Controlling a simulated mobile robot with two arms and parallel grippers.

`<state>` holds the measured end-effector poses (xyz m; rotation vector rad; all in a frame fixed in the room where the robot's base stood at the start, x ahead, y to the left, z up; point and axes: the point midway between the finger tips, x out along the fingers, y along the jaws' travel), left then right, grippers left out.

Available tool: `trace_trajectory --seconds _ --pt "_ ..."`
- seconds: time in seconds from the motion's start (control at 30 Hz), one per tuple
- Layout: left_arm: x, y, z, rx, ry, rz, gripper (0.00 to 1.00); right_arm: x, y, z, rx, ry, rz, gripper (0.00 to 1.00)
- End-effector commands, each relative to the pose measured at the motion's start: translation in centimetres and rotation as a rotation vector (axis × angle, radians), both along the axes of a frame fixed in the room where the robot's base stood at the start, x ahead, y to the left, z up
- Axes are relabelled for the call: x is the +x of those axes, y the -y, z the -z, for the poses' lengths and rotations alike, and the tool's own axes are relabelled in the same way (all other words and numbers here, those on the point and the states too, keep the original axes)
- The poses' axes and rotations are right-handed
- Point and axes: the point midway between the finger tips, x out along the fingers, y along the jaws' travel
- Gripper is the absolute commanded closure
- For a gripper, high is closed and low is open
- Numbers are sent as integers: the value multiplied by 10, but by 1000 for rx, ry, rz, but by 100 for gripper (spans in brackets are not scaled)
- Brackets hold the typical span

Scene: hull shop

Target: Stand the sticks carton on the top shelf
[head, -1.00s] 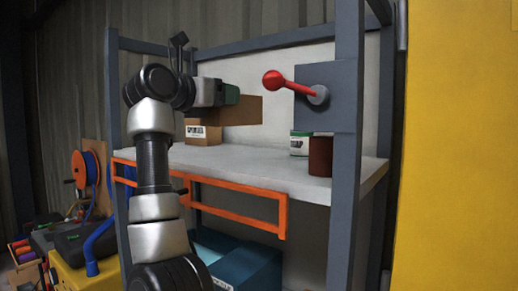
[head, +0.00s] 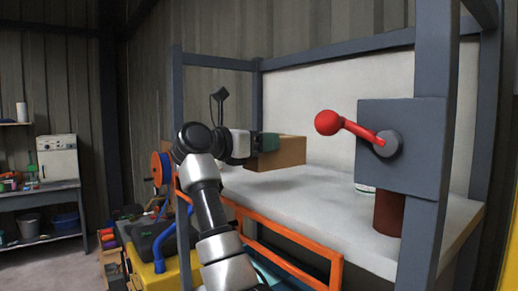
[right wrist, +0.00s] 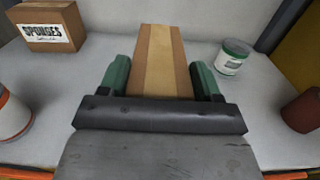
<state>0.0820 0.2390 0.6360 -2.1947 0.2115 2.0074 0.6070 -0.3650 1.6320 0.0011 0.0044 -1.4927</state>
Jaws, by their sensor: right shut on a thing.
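My right gripper (head: 264,148) has green fingers and is shut on a plain brown carton (head: 283,153). The carton is held over the white shelf board (head: 310,205); a gap to the board is hard to judge. In the right wrist view the carton (right wrist: 160,62) lies between both fingers (right wrist: 160,82), with a paler tape strip along it. No lettering shows on it, so I cannot tell whether it is the sticks carton. My left gripper is out of view.
In the right wrist view a SPONGES carton (right wrist: 50,25) stands at the left and a white-and-green tin (right wrist: 234,58) at the right. A red-brown can (head: 389,212) stands near the grey post. A red-knobbed lever (head: 345,125) juts out. Orange rail (head: 285,238) lines the front.

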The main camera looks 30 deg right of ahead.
Motion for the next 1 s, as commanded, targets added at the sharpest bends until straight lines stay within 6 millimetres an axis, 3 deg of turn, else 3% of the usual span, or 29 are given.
trace_trajectory --seconds 0.17,0.4,0.83,0.87,1.0 --pt "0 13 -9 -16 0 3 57 5 -4 9 -2 0 2 67" --pt "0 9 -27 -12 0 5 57 5 -4 38 -2 0 2 67" --pt "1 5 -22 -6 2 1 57 5 -4 49 -1 2 0 67" --pt "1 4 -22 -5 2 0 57 5 -4 49 0 1 1 35" --pt "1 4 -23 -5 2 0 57 5 -4 48 0 0 1 13"
